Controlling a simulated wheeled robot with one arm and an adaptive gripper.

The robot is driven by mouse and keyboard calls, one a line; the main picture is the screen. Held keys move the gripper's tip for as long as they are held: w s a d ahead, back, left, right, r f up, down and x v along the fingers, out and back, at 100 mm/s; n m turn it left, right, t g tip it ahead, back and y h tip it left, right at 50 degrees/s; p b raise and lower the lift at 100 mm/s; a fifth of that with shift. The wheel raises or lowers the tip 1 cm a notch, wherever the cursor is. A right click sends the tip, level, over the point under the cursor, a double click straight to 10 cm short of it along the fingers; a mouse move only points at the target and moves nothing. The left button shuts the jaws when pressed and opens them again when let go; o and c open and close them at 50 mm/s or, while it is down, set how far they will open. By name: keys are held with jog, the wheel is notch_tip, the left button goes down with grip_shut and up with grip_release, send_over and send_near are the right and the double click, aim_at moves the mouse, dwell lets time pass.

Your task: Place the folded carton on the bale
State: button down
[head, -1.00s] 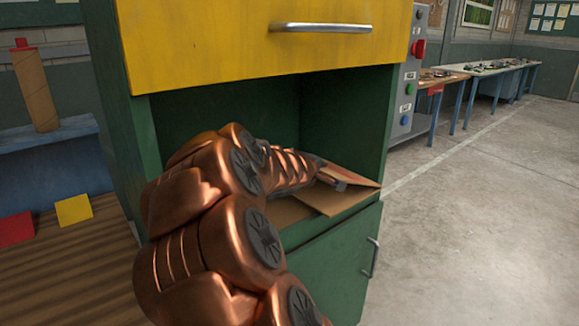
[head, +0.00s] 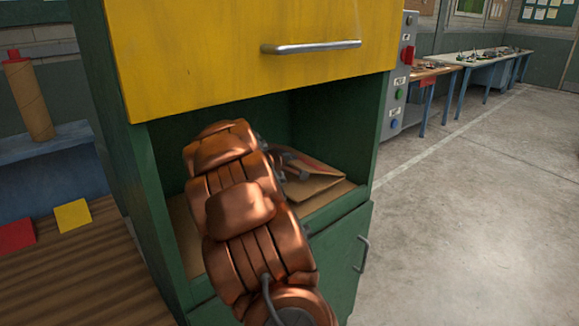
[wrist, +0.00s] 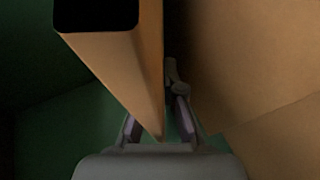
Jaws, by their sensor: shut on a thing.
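The folded carton (head: 318,188) is a flat tan piece of cardboard in the open compartment of the green cabinet, tilted just above or against the shelf floor; contact is unclear. My gripper (head: 287,170) is at its left end, mostly hidden behind my copper arm. In the wrist view, my gripper (wrist: 157,122) has a finger on either side of a narrow tan board, the carton (wrist: 125,65), and is shut on it. A wide tan surface (wrist: 250,65) lies to its right; I cannot tell what it belongs to. I make out no bale in either view.
The compartment has a yellow drawer (head: 250,60) above and a handled green door (head: 335,255) below. A control box (head: 400,90) and workbenches (head: 480,68) stand right. A capped cardboard tube (head: 30,95) and red (head: 15,235) and yellow (head: 72,215) squares are left. The right floor is clear.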

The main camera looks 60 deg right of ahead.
aim_at(290, 179)
jog(key=shift+w+f, duration=0.15)
jog(key=shift+f, duration=1.6)
jog(key=shift+f, duration=0.1)
jog(key=c, duration=1.3)
grip_release()
jog(key=b+v, duration=0.1)
jog(key=v, duration=1.1)
